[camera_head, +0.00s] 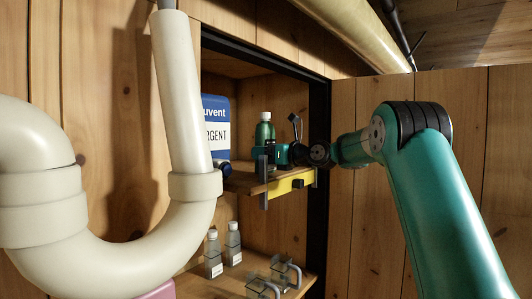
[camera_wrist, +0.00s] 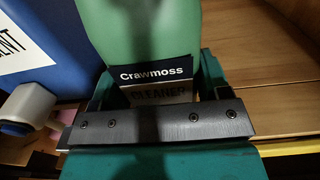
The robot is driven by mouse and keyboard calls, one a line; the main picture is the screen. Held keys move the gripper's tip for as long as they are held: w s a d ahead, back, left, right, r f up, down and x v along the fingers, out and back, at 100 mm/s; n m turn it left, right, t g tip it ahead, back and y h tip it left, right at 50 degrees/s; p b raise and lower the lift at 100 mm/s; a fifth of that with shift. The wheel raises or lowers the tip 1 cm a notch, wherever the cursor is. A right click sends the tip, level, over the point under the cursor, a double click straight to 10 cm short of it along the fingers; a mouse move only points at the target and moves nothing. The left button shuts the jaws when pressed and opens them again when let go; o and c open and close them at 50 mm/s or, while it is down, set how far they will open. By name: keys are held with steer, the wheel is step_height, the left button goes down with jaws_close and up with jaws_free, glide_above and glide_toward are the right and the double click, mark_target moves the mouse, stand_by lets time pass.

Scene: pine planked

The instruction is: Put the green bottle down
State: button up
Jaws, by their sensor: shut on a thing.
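The green bottle (camera_head: 264,132) with a pale cap stands upright at the upper shelf (camera_head: 243,180) inside the open cupboard. My gripper (camera_head: 266,155) is around its lower part and shut on it. In the wrist view the green bottle (camera_wrist: 140,35) is between the fingers of my gripper (camera_wrist: 155,88), with its dark "Crawmoss" label facing the camera. My gripper hides the bottle's base, so I cannot tell whether it touches the shelf.
A blue detergent container (camera_head: 216,112) stands just left of the bottle. A yellow strip (camera_head: 290,184) lies along the shelf's front edge. Clear bottles (camera_head: 233,245) and glass mugs (camera_head: 285,270) stand on the lower shelf. A thick pale pipe (camera_head: 180,100) crosses the left front.

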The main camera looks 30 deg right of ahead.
steer(key=shift+w+f, duration=0.1)
steer(key=shift+w, duration=0.05)
steer(key=shift+f, duration=0.15)
steer(key=o, duration=1.3)
steer(key=shift+d+f, duration=0.1)
steer(key=shift+b+v, duration=2.75)
steer(key=shift+v, duration=3.3)
